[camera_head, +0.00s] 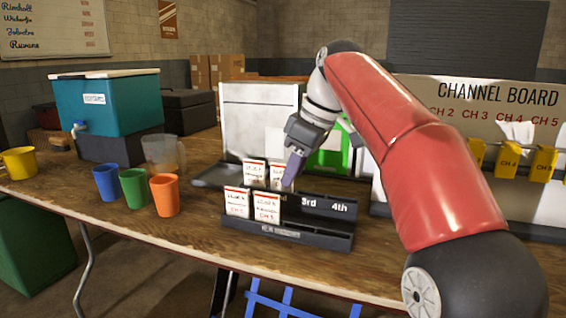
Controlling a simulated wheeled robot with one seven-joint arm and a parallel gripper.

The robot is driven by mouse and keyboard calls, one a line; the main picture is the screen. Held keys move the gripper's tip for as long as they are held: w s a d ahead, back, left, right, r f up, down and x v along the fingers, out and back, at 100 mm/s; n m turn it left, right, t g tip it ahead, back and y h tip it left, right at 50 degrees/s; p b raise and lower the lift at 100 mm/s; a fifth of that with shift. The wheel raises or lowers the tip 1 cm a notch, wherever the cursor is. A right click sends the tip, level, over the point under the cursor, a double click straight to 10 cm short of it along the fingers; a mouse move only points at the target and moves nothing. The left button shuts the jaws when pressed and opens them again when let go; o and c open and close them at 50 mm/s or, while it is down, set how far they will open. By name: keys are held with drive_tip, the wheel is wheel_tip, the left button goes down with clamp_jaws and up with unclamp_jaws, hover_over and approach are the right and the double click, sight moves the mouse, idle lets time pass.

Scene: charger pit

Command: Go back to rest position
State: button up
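My gripper (292,168) hangs over the table in the middle of the view, at the end of my red arm. Its fingers point down, just above and behind the black card rack (285,238). The fingers look close together, but I cannot tell whether they are shut or hold anything. Two white cards with red top edges stand in the front of the rack: a left card (236,203) and a right card (267,207). The rack's 3rd and 4th places look empty. Two more cards stand behind, a left one (254,172) and a right one (276,177), partly hidden by the gripper.
Blue (107,182), green (133,187) and orange (164,195) cups stand left of the rack. A clear pitcher (163,154), a teal cooler (107,103) and a yellow mug (19,163) are farther left. A channel board (485,120) with yellow holders stands right, behind my arm.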

drive_tip(key=s+d+f+m+t+h, duration=0.2)
drive_tip(key=s+d+f+m, duration=0.4)
drive_tip(key=s+f, duration=0.5)
drive_tip(key=s+d+f+m+t+h, duration=0.1)
drive_tip(key=s+d+f+m+h, duration=0.1)
drive_tip(key=s+d+f+m, duration=0.5)
drive_tip(key=s+f, duration=0.4)
drive_tip(key=s, duration=0.3)
drive_tip(key=shift+t, duration=0.4)
